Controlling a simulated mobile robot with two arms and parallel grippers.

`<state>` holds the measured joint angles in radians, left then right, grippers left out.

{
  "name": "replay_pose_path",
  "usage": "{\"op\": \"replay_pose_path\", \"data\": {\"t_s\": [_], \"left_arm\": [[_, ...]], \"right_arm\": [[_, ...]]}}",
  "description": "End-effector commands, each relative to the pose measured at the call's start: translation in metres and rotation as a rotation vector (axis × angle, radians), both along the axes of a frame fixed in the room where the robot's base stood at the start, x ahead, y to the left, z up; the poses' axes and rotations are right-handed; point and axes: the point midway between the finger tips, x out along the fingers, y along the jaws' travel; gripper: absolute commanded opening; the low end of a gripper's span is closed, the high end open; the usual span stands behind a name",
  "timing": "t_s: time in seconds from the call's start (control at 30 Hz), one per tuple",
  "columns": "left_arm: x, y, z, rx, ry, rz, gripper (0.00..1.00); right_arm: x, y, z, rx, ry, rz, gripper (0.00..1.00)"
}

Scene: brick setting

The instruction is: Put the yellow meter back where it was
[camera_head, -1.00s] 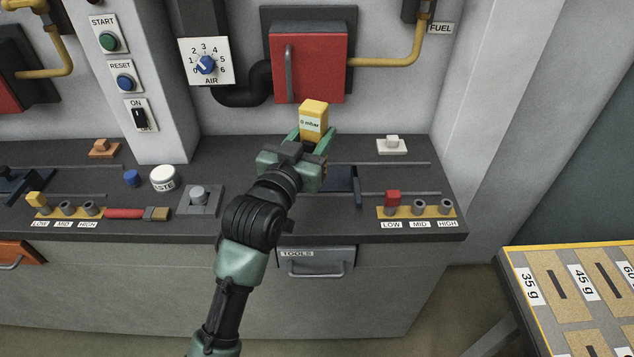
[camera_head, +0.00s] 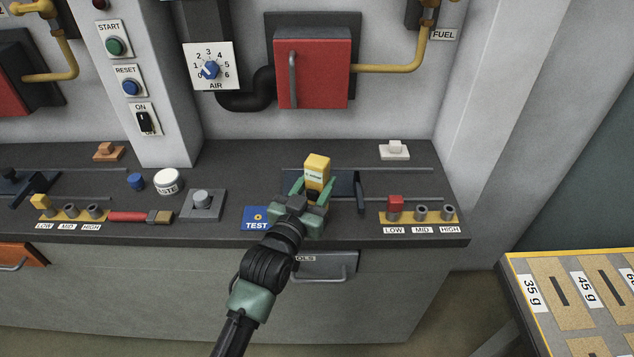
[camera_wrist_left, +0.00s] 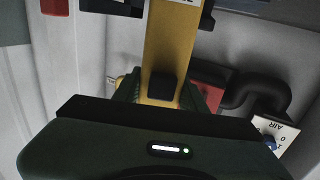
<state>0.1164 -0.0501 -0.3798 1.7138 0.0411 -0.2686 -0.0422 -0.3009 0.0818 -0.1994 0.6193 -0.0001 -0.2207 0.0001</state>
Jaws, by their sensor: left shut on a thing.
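The yellow meter (camera_head: 317,166) is upright with a small pale display on its front. My left gripper (camera_head: 312,192) is shut on it, with a green finger on each side. The meter is over the dark blue tray (camera_head: 346,186) on the counter, which is partly hidden behind the gripper; I cannot tell whether they touch. In the left wrist view the meter (camera_wrist_left: 170,50) stands up between the fingers. A blue TEST plate (camera_head: 256,219) lies just left of the gripper. My right gripper is not in view.
A grey knob on a plate (camera_head: 203,203), a white PASTE jar (camera_head: 168,181) and a brush (camera_head: 140,217) lie to the left. A red box (camera_head: 312,75) is on the wall behind.

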Motion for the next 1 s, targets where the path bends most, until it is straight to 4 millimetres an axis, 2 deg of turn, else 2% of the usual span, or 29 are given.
{"op": "replay_pose_path", "data": {"t_s": [0.13, 0.17, 0.2, 0.23, 0.63, 0.77, 1.0], "left_arm": [[0.000, 0.000, -0.003, -0.001, -0.002, 0.000, 0.00], [0.000, 0.000, -0.003, 0.000, 0.000, 0.000, 0.47], [0.000, 0.000, -0.003, 0.000, 0.000, 0.000, 0.58], [0.000, 0.000, -0.003, 0.000, 0.001, 0.000, 0.63], [-0.002, 0.001, 0.000, 0.000, 0.000, 0.000, 0.63], [-0.020, 0.009, -0.002, 0.002, 0.001, 0.001, 0.63], [-0.069, 0.029, -0.003, 0.002, 0.004, 0.000, 0.63]], "right_arm": [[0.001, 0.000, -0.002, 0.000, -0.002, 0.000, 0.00], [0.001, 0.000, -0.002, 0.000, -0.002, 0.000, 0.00], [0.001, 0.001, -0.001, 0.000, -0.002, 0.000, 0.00], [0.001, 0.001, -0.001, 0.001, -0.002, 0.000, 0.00], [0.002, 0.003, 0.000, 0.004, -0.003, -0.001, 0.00], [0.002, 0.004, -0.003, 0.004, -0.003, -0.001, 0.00], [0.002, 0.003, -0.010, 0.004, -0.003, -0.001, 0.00]]}}
